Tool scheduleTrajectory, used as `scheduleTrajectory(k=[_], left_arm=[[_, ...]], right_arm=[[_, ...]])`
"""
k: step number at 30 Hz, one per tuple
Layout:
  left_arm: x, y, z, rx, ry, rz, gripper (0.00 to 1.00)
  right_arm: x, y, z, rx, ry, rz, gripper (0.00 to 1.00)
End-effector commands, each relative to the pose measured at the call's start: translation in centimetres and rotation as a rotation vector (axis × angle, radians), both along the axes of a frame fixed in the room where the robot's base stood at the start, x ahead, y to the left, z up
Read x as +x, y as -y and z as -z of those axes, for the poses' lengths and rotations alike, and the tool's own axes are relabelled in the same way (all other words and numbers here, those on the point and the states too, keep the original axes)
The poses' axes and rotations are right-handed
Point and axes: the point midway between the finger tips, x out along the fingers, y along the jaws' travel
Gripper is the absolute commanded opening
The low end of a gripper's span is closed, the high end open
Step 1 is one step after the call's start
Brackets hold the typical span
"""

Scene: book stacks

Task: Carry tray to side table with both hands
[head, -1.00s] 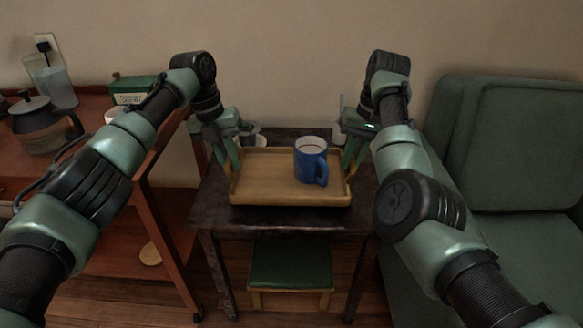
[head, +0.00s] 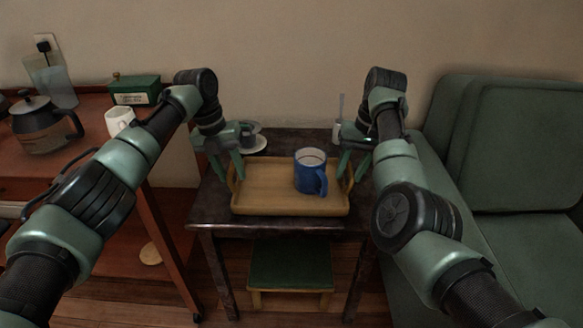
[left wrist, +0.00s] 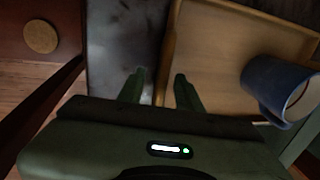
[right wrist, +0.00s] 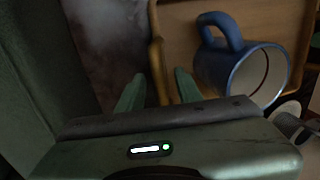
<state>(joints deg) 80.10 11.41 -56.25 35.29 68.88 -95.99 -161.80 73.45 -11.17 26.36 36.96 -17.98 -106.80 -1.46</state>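The wooden tray (head: 270,208) rests on the dark side table (head: 215,217), a blue mug (head: 308,178) upright on it, right of centre. My left gripper (head: 231,176) straddles the tray's left handle, fingers parted. In the left wrist view the fingers (left wrist: 160,88) stand apart with the tray's edge (left wrist: 169,60) between them. My right gripper (head: 353,174) is likewise at the right handle. In the right wrist view its fingers (right wrist: 158,90) are spread, with the handle (right wrist: 155,60) between them and gaps beside it. The mug shows in both wrist views.
A cup on a saucer (head: 257,143) and a small white container (head: 338,130) stand behind the tray. At left is a reddish cart (head: 85,140) with a coffee pot (head: 42,125), white mug (head: 119,121) and green box (head: 134,90). A green armchair (head: 520,150) is at right.

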Motion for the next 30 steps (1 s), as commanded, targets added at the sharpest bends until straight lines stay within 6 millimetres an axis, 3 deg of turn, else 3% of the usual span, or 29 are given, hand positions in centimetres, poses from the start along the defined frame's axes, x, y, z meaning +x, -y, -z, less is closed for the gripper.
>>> scheduleTrajectory(k=[11, 24, 30], left_arm=[[0.1, -0.1, -1.1, -0.001, 0.002, 0.001, 0.35], [0.1, -1.8, -9.6, -0.002, 0.002, 0.001, 0.35], [0.1, -2.2, -11.5, 0.000, 0.000, 0.000, 0.35]], right_arm=[[0.0, -0.1, 0.0, 0.001, -0.001, -0.001, 0.35], [0.0, -0.1, 0.0, 0.001, -0.001, -0.001, 0.35], [0.0, -0.1, -0.1, 0.001, 0.000, -0.001, 0.35]])
